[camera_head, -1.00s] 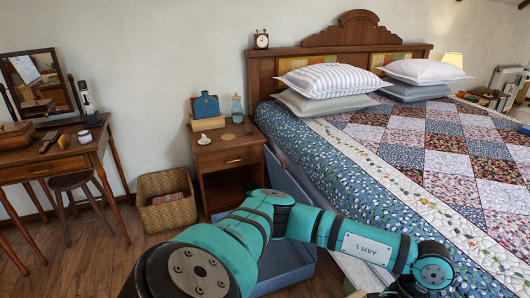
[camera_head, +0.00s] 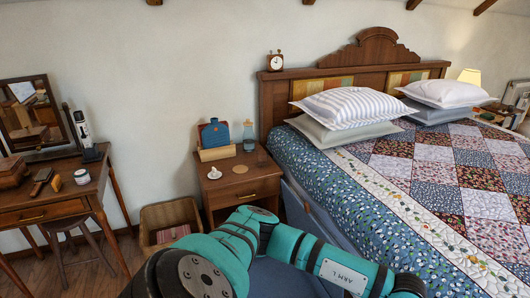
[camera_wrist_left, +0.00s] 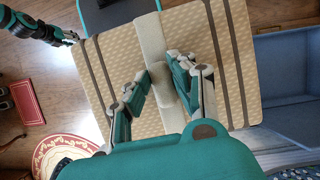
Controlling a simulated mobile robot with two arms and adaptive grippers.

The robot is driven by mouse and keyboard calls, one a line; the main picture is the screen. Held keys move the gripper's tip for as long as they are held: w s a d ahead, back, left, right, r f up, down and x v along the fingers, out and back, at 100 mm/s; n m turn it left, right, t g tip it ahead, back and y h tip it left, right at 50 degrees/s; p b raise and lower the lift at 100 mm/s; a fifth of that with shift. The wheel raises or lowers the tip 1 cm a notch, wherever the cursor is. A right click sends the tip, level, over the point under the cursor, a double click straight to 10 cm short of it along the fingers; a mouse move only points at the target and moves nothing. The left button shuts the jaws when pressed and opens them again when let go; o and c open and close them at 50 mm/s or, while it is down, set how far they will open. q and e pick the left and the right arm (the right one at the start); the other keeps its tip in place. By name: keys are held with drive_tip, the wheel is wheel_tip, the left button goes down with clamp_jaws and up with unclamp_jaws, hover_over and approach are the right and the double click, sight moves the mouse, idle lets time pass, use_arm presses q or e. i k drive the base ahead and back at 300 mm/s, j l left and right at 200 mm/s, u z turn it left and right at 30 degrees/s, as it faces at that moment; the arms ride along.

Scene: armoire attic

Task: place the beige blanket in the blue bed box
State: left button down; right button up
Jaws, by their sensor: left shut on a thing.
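The beige blanket (camera_wrist_left: 115,75) is a folded, waffle-textured bundle with brown stripes and a pale middle band, in the left wrist view. My left gripper (camera_wrist_left: 164,72) is shut on its pale band. The blue bed box (camera_wrist_left: 288,70) lies at the right of that view, beside the blanket and partly covered by it. In the head view a blue panel of the box (camera_head: 318,217) shows along the bed's side; my left arm hides much of the rest. The blanket and left gripper are out of the head view. An arm end, apparently my right gripper (camera_wrist_left: 70,38), shows small at upper left; its jaws are unclear.
The quilted bed (camera_head: 400,200) fills the right. A nightstand (camera_head: 240,190) with a cup, bottle and blue item stands by the headboard. A wicker basket (camera_head: 160,217) and a dressing table (camera_head: 50,205) are left. A round red rug (camera_wrist_left: 62,150) lies on the floor.

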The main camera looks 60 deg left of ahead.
sight(266, 273)
drive_tip(key=j, duration=3.05)
